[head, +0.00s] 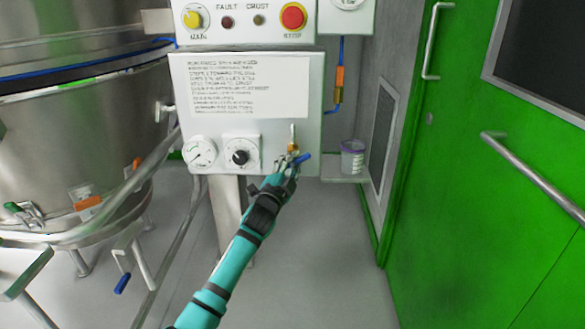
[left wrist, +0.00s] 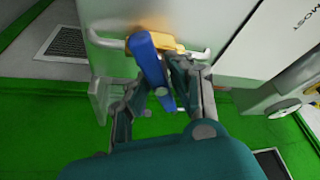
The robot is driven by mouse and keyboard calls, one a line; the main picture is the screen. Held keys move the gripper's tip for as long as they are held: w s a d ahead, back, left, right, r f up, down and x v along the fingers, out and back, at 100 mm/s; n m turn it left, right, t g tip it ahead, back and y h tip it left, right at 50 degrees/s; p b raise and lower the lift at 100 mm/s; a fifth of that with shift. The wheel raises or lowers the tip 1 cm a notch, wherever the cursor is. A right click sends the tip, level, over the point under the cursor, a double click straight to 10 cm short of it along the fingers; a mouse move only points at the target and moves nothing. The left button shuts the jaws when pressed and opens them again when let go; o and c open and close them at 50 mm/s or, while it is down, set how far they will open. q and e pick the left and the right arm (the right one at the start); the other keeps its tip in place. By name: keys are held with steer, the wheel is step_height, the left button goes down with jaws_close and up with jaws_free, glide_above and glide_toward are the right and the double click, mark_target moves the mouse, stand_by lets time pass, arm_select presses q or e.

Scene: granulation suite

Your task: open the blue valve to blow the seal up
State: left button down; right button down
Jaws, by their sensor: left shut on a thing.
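The blue valve handle (head: 302,158) sits at the lower right corner of a white control panel (head: 235,176). The brass body (left wrist: 172,42) shows just behind the handle. My right gripper is not in view.
The panel carries a pressure gauge (head: 200,152), a black knob (head: 240,156) and a printed notice (head: 248,88). A red stop button (head: 293,16) is above. Steel vessel (head: 85,130) left, green door (head: 480,220) right.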

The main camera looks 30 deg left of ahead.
arm_select(q)
steer(key=n+y, duration=0.1)
steer(key=n, duration=0.2)
steer(key=n+y+b, duration=0.1)
steer(key=n, duration=0.2)
steer(key=shift+d+f+t, duration=0.1)
steer(key=shift+f+t, duration=0.1)
steer(key=shift+t, duration=0.2)
steer(key=shift+n+y+b, duration=0.3)
steer(key=shift+n+y, duration=0.5)
steer(key=shift+n, duration=0.4)
steer(key=n+y, duration=0.1)
steer(key=n, duration=0.1)
steer(key=shift+n, duration=0.3)
steer(key=n+y, duration=0.1)
steer(key=n, duration=0.2)
steer(key=shift+g+y, duration=0.4)
steer(key=shift+r+n+g+y+p, duration=0.1)
steer(key=shift+n+g+y+p, duration=0.3)
steer(key=shift+n, duration=0.9)
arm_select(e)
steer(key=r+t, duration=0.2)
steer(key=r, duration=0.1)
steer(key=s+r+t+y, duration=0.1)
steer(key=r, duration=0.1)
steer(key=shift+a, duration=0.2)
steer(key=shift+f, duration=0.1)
